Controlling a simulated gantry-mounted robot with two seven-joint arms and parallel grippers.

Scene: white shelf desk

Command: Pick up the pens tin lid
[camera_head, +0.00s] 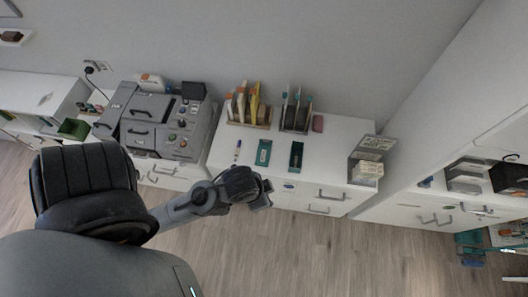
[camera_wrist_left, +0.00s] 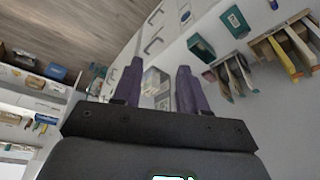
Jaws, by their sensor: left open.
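A flat teal piece with a pale label, which looks like the pens tin lid (camera_head: 263,153), lies on the white desk; it also shows at the upper right in the left wrist view (camera_wrist_left: 235,22). Just right of it in the head view is a dark teal open tin (camera_head: 296,156), seen in the left wrist view too (camera_wrist_left: 201,48). My left gripper (camera_head: 264,195) is in front of the desk's near edge, apart from both. Its purple fingers (camera_wrist_left: 158,78) are spread, with nothing between them. My right gripper is not in view.
A small pen-like item (camera_head: 237,150) lies left of the lid. File racks (camera_head: 249,110) and (camera_head: 296,112) stand behind. A grey machine (camera_head: 160,122) is on the left, and a stacked organiser (camera_head: 370,158) on the right end. Bare desk lies around the tin.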

